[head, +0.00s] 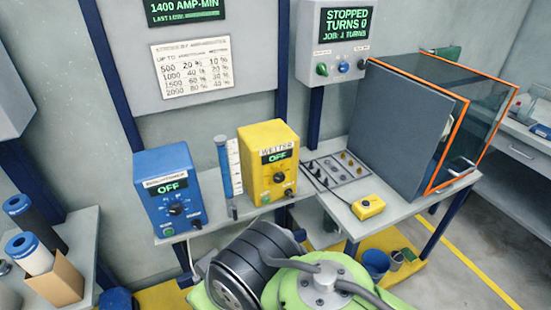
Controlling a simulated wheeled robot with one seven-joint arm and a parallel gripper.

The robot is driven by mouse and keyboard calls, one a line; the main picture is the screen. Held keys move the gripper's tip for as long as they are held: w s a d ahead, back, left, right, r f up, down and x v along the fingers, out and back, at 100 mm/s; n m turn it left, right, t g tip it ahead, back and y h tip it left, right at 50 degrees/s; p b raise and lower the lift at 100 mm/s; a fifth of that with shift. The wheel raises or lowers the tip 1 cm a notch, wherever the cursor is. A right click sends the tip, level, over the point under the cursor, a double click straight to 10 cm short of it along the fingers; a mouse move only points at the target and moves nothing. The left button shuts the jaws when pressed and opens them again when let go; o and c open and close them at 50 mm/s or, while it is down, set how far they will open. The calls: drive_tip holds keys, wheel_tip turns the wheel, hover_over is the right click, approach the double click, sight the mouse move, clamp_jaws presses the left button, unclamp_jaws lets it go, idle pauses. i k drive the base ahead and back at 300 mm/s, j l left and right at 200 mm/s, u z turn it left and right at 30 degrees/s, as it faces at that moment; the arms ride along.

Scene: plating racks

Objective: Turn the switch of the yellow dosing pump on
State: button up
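The yellow dosing pump (282,142) stands on the shelf in the middle of the head view, labelled WETTER. Its display (277,156) reads OFF in green. Below the display is a round dial (279,178). A small dark switch (290,193) sits at the lower right of its front face; its exact position is too small to read. A small green spot shows at the lower left of the face. My gripper is not seen in this view, so its state and distance from the pump do not show.
A blue dosing pump (169,183), also reading OFF, stands left of the yellow one. A clear graduated tube (228,165) stands between them. To the right are a flat panel of small parts (335,172), a yellow button box (368,206) and an orange-framed cabinet (405,125).

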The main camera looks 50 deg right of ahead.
sight(288, 192)
drive_tip(key=z, duration=1.45)
